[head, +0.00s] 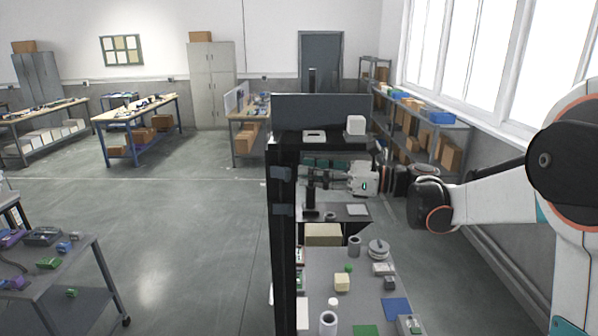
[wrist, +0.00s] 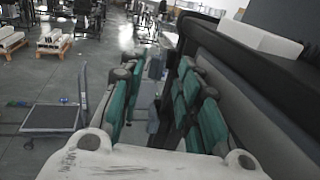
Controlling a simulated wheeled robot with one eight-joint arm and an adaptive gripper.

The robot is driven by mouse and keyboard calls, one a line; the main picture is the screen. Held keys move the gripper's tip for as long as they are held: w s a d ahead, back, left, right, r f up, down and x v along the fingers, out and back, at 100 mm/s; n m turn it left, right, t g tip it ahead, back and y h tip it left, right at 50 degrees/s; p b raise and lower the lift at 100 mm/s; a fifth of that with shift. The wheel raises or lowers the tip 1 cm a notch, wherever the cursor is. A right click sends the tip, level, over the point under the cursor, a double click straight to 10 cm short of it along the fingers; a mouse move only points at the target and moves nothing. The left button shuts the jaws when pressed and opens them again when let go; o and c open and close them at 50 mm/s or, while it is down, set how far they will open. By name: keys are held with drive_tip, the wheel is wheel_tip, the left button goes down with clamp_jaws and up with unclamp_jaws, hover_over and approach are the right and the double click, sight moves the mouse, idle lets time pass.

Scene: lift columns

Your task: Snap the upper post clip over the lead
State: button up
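A black upright post (head: 285,240) stands at the left edge of the workbench in the head view. Two small blue-grey clips sit on its face: the upper clip (head: 281,173) and the lower clip (head: 281,208). My gripper (head: 306,177) reaches in from the right, its fingers pointing left close to the post at about the upper clip's height. In the wrist view my gripper (wrist: 155,78) has its teal-padded fingers apart, with grey blocks, apparently the clips (wrist: 156,68), showing in the gap beyond. I cannot tell whether fingers touch the post. I cannot make out the lead.
The workbench (head: 318,268) holds a cardboard-coloured box (head: 323,235), a white bottle (head: 328,323), a cream block (head: 342,282) and other small items. A dark shelf above carries a white cube (head: 355,125). Open floor (head: 190,240) lies left of the post.

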drive_tip(key=v, duration=0.3)
drive_tip(key=shift+s+d, duration=0.1)
drive_tip(key=shift+s, duration=0.05)
drive_tip(key=o, duration=0.4)
drive_tip(key=n+t+h+b, duration=0.3)
drive_tip(key=n+t+h, duration=0.5)
drive_tip(key=t+h, duration=0.3)
approach(288, 177)
drive_tip(key=shift+y, duration=0.5)
drive_tip(key=x, duration=0.9)
drive_tip(key=shift+d+f, duration=0.2)
